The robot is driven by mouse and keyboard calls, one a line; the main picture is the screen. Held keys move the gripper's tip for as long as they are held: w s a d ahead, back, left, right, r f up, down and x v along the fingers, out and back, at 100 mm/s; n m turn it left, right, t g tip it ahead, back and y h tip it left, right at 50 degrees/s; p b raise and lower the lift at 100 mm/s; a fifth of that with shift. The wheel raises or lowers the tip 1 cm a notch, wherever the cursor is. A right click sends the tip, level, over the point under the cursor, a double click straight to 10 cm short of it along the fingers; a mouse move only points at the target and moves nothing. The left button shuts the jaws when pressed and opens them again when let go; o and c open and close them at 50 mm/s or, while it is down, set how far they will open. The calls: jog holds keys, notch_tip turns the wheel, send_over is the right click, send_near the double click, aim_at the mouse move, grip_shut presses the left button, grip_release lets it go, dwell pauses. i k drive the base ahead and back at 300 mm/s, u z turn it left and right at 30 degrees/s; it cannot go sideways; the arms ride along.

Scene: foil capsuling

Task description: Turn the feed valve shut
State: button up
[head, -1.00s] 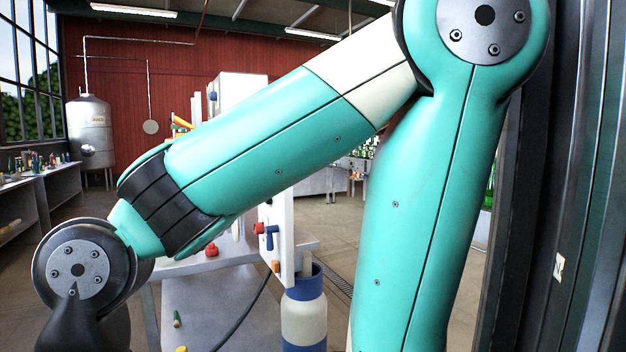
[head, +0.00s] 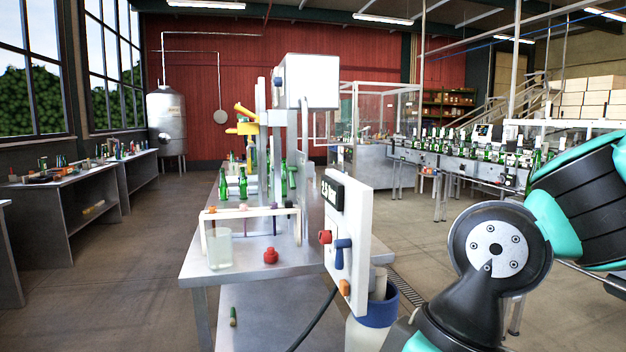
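A white upright panel (head: 350,220) stands at the front right corner of the steel table. It carries a dark display (head: 331,190), a red knob (head: 324,237), a blue lever handle (head: 343,254) hanging down, and an orange knob (head: 345,287) low down. The blue lever looks like a valve handle, but no label names it as the feed valve. A yellow handle-like part (head: 243,123) also sits on the machine farther back. My arm's teal and black links show at the right, apart from the panel in the picture. My gripper is out of view.
The steel table (head: 215,277) bears a glass of cloudy liquid (head: 219,248), a red knobbed piece (head: 271,256) and green bottles (head: 243,183). A blue-rimmed container (head: 378,312) stands below the panel. A dark hose (head: 313,320) hangs there. Open floor lies left.

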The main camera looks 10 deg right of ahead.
aim_at(291, 170)
jog(key=u, duration=1.9)
jog(key=i, duration=3.4)
jog(key=z, duration=2.55)
jog(key=i, duration=0.5)
jog(key=z, duration=0.1)
